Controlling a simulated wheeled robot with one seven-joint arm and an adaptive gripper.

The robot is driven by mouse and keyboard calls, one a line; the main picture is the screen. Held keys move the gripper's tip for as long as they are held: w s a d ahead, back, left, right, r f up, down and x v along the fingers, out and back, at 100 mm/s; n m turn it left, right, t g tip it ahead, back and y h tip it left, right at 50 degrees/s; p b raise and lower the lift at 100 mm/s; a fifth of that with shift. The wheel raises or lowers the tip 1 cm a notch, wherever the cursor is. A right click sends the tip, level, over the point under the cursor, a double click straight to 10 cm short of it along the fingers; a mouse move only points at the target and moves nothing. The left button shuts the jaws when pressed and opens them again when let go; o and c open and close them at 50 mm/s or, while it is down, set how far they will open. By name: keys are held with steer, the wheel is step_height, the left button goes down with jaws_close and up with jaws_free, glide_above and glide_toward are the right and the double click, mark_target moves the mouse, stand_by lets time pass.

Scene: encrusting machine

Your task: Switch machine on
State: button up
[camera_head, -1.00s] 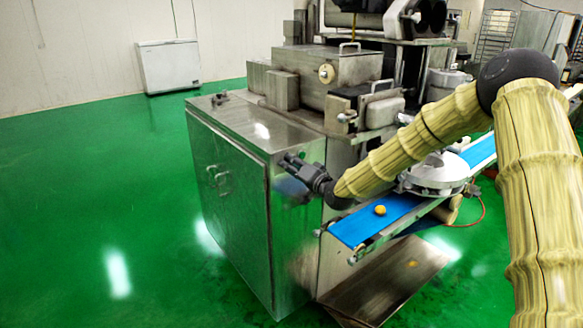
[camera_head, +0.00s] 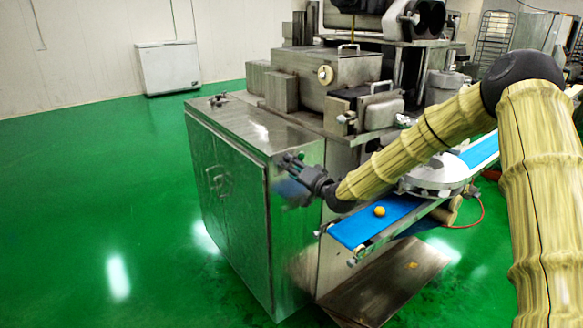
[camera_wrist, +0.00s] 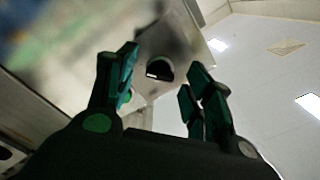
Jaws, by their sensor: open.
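The encrusting machine is a large stainless steel body with a cabinet (camera_head: 228,205) at its front left. A dark rounded knob-like part (camera_wrist: 158,69) with a small white mark sits on a metal panel in the wrist view. I cannot tell for sure that it is the switch. My gripper (camera_head: 286,163) is in front of the cabinet's right side, near its top edge. In the wrist view, my gripper (camera_wrist: 164,62) is open, with its fingers spread to either side of the dark part and nothing held. The exact gap to the part is unclear.
A blue conveyor belt (camera_head: 364,226) with a yellow ball (camera_head: 379,211) runs just right of and below my gripper. A metal tray (camera_head: 385,285) lies under it. The green floor on the left is clear, with a white chest (camera_head: 168,67) at the wall.

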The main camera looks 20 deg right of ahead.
steer(key=v, duration=1.1)
steer(key=shift+s+d+r, duration=0.1)
steer(key=s+a+f+n+g+h, duration=0.1)
steer(key=s+a+f+g, duration=0.2)
steer(key=f, duration=0.6)
steer(key=s+a+f+g, duration=0.2)
steer(key=s+a+f, duration=0.15)
steer(key=f, duration=0.45)
steer(key=s+a+f+n+g+h, duration=0.1)
steer(key=s+f+g, duration=0.3)
steer(key=s+f, duration=0.8)
steer(key=s+a+f+n+g+h, duration=0.2)
steer(key=s+f+g, duration=0.2)
steer(key=s+f, duration=0.7)
steer(key=s, duration=0.6)
steer(key=shift+s+a+f, duration=0.2)
steer(key=shift+s+f, duration=0.1)
steer(key=shift+f, duration=0.1)
steer(key=s+f+g, duration=0.1)
steer(key=s, duration=0.4)
steer(key=s+d+f+n+g+h, duration=0.1)
steer(key=s, duration=0.4)
steer(key=s+f+g+h, duration=0.1)
steer(key=s+g, duration=0.1)
steer(key=s, duration=0.3)
steer(key=shift+s+d+f+n, duration=0.2)
steer(key=shift+s+d+n, duration=0.1)
steer(key=shift+s+n, duration=0.1)
steer(key=shift+c, duration=0.2)
